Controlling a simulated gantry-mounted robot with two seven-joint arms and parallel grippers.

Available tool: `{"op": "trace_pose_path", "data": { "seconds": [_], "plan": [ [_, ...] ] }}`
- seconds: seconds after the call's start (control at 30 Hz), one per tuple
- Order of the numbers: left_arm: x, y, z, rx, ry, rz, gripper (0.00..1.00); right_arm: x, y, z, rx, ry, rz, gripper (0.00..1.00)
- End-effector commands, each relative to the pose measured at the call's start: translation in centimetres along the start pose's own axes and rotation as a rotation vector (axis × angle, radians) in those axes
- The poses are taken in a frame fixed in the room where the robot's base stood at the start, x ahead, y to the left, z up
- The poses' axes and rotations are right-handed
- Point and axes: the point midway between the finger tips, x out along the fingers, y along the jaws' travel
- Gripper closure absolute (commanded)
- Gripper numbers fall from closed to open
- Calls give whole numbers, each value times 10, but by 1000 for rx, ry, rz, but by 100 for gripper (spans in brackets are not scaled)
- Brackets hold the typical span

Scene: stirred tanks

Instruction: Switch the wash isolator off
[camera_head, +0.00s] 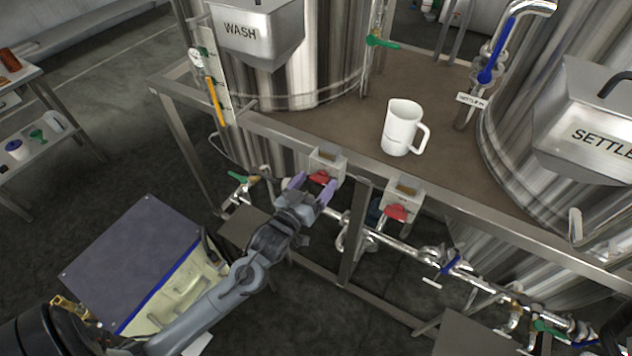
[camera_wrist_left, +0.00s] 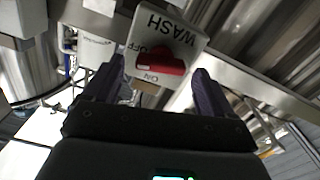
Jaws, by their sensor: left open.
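The wash isolator is a pale box (camera_head: 327,163) on the front rail of the frame, below the WASH tank, with a red handle (camera_head: 319,178). In the left wrist view its plate (camera_wrist_left: 181,36) reads WASH, OFF and ON upside down. The red handle (camera_wrist_left: 157,66) lies nearly crosswise there, between the ON and OFF marks; I cannot tell which one it points to. My left gripper (camera_head: 313,188) is open in front of the isolator, its purple fingers (camera_wrist_left: 152,88) on either side of the handle. Contact with the handle cannot be made out. My right gripper is not in view.
A second isolator box (camera_head: 404,192) with a red handle sits to the right on the same rail. A white jug (camera_head: 401,128) stands on the brown deck (camera_head: 345,135). Pipes with valves (camera_head: 400,243) run below the rail. A blue-topped cabinet (camera_head: 135,255) stands at lower left.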

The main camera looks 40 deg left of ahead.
Motion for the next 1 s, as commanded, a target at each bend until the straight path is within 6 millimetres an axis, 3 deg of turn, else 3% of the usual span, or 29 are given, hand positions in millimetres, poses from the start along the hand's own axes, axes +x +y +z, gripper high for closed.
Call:
{"op": "trace_pose_path", "data": {
  "seconds": [0.47,0.83,1.0],
  "plan": [
    [11,0,0,0,0,0,15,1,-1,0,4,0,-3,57],
    [11,0,0,0,0,-1,71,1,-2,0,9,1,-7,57],
    [11,1,-4,48,-2,-1,71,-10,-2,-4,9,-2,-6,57]
  ]
}}
